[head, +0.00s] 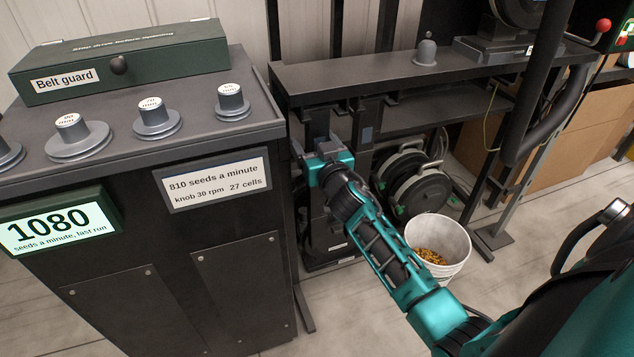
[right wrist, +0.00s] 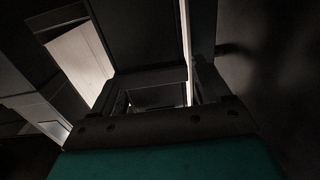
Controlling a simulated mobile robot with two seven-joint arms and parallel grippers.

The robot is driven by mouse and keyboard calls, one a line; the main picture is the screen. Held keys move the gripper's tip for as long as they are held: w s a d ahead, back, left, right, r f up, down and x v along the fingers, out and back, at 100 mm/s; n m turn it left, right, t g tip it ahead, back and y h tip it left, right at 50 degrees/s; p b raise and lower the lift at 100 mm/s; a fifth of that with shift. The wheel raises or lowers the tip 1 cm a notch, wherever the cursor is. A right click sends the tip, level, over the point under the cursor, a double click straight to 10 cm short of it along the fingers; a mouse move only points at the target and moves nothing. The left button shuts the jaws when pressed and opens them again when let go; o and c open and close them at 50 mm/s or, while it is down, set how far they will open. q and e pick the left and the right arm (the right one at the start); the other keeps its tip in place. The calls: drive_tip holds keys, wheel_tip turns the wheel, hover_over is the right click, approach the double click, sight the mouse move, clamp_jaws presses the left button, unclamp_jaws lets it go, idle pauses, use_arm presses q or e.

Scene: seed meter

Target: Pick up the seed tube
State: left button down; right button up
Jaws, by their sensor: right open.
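My right arm comes in from the lower right in the head view. Its gripper (head: 314,160) is at the dark stand beside the cabinet's right side, under the left end of the bench. The jaws are open; the right wrist view is dark, and I see nothing clearly held between them (right wrist: 155,92). I cannot single out the seed tube with certainty. A thick dark curved tube (head: 552,122) runs down at the right end of the bench, well apart from the gripper. My left gripper is not in view.
The dark cabinet (head: 125,235) carries several knobs, a green Belt guard box (head: 120,62) and a display reading 1080 (head: 58,225). A white bucket (head: 458,240) with seeds stands on the floor beside my forearm. Round dark discs (head: 422,190) sit below the bench (head: 400,72).

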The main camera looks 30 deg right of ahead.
drive_tip(key=shift+c, duration=0.3)
clamp_jaws()
idle(0.4)
